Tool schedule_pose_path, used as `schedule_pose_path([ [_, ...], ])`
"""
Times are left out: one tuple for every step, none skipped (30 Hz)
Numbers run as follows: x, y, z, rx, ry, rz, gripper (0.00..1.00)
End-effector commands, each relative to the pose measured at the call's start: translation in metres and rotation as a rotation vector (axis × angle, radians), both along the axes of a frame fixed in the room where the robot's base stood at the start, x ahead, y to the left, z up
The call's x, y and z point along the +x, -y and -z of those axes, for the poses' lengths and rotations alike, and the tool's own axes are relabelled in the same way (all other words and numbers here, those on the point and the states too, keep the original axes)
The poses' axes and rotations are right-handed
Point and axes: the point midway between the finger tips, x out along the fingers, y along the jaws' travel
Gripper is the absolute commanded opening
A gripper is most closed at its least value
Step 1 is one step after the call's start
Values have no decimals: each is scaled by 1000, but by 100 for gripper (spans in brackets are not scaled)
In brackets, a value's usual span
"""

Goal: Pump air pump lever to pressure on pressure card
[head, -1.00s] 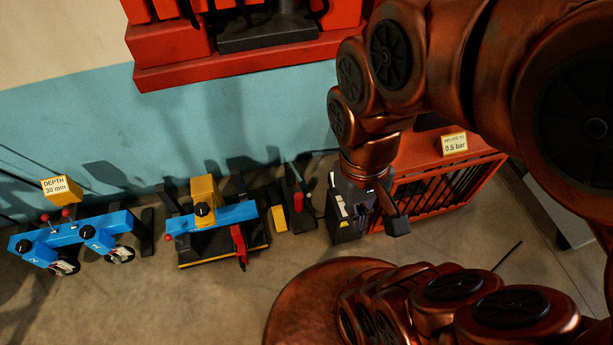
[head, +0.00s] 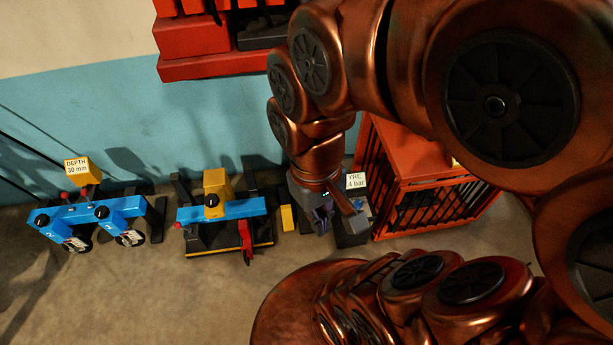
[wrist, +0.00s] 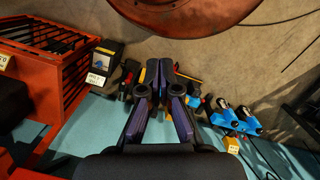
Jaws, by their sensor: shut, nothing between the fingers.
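My gripper (head: 321,226) is shut and empty, pointing down in front of the wall. In the wrist view its fingertips (wrist: 160,66) are together. In the head view my gripper and wrist cover the spot where the small pump with its upright lever stood. In the wrist view a small dark and red item (wrist: 127,80), probably part of that pump, shows just left of the fingers; its lever cannot be made out. A white card reading "4 bar" (head: 356,181) sits on a black box (head: 352,238) right of my gripper; the card also shows in the wrist view (wrist: 97,78).
A red cage (head: 440,170) stands to the right. A yellow block (head: 287,218) and a blue-topped stand (head: 240,208) lie left of my gripper. A blue twin-dial device (head: 85,210) with a "30 mm" card (head: 76,166) is farther left.

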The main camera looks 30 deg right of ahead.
Motion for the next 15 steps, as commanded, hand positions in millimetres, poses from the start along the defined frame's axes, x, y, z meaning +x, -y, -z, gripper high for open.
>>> schedule_pose_path([
  [0,0,0,0,0,0,0],
  [0,0,0,0,0,0,0],
  [1,0,1,1,0,1,0],
  [3,0,3,2,0,3,0],
  [5,0,5,2,1,5,0],
  [9,1,9,5,3,9,0],
  [14,1,13,6,5,13,0],
  [19,1,18,9,8,18,0],
  [28,2,24,13,15,27,0],
  [36,4,30,17,20,35,0],
  [45,5,36,21,26,43,0],
  [57,7,45,26,32,55,0],
  [67,9,52,30,38,65,0],
  [77,11,59,34,46,74,0],
  [91,14,68,40,56,88,0],
])
